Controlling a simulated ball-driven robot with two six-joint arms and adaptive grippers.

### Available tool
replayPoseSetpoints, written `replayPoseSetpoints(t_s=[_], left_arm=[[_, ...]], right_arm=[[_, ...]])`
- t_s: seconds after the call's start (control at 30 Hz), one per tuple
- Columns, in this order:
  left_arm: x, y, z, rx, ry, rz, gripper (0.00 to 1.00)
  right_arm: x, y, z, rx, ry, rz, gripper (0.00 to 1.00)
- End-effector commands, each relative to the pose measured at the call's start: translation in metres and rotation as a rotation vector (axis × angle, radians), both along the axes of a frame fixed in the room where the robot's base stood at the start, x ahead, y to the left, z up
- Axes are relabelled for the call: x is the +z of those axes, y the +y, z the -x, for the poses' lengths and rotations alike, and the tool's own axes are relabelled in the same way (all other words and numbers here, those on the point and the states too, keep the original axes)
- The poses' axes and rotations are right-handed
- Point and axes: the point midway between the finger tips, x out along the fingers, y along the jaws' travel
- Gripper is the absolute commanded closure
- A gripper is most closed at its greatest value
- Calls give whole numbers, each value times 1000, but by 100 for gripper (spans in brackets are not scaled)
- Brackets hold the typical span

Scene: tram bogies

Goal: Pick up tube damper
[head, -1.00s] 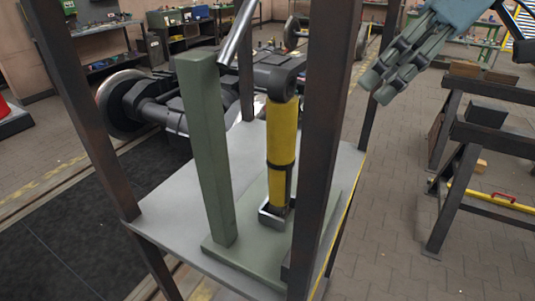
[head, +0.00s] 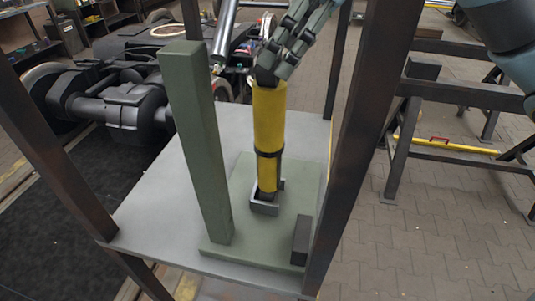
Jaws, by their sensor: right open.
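The tube damper (head: 269,125) is a yellow cylinder with a dark band. It stands nearly upright, its lower end in a small metal holder (head: 264,207) on a green base plate. Its dark top end is mostly hidden behind my right gripper. My right gripper (head: 270,66) comes down from the upper right, open, with its fingers at the damper's top. Whether they touch it cannot be told. My left gripper is not in view.
A green post (head: 197,145) rises from the base plate (head: 243,252) left of the damper. A slanted metal rod (head: 225,30) is near the post's top. Dark frame uprights (head: 362,130) flank the grey table (head: 140,215). Trestles (head: 405,110) stand at right.

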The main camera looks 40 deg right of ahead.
Motion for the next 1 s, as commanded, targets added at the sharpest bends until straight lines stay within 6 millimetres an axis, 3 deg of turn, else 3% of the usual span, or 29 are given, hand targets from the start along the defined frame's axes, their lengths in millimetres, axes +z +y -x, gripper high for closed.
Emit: replayPoseSetpoints(t_s=[0.17,0.5,0.77,1.0], left_arm=[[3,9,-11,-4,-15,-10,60],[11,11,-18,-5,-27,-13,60],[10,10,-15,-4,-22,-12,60],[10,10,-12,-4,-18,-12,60]], right_arm=[[-8,4,-3,1,2,-2,21],[-48,16,-17,0,1,-2,21],[-51,16,-18,1,1,2,21],[-51,16,-18,1,0,1,49]])
